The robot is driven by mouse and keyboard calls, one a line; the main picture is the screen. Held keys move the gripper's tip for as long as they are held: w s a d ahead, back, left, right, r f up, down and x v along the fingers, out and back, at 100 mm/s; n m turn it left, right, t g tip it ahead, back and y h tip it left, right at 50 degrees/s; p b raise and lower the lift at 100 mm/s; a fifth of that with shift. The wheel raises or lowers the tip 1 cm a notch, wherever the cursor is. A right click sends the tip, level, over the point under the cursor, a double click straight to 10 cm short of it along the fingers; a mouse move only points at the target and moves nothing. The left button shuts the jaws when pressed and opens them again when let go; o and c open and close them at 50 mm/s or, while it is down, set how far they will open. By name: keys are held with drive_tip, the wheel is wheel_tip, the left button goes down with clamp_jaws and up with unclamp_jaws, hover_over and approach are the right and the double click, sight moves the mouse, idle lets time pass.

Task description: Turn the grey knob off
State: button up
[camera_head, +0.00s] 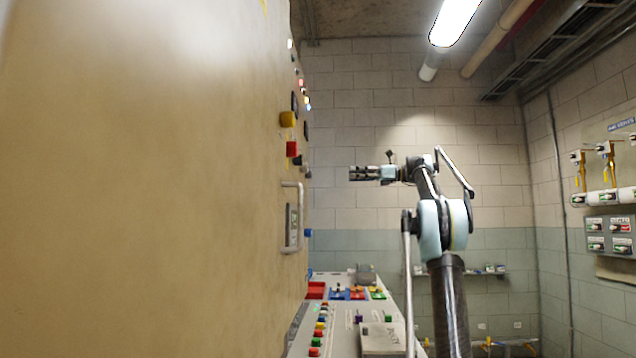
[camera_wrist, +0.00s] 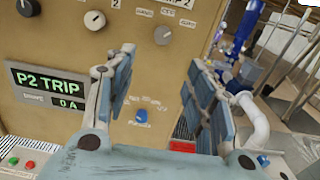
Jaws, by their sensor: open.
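In the wrist view a grey knob (camera_wrist: 162,35) with a pale pointer mark sits on the tan panel, just beyond and between my fingertips. A second greyish knob (camera_wrist: 95,19) is up and left of it. Which one the task means I cannot tell. My gripper (camera_wrist: 160,62) is open and empty, its pads on either side of the view, apart from the panel. In the head view my gripper (camera_head: 354,173) points left at the panel (camera_head: 200,180), with a gap between. The panel face is almost edge-on there, so its grey knobs are hard to tell.
A black knob (camera_wrist: 28,7) and a P2 TRIP display (camera_wrist: 47,87) are at left. In the head view a metal handle (camera_head: 291,217) juts from the panel, and a control desk (camera_head: 340,320) stands below.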

sight(309, 174)
drive_tip(key=w+a, duration=0.1)
drive_tip(key=a, duration=1.6)
drive_tip(key=shift+a, duration=0.1)
drive_tip(key=c, duration=1.1)
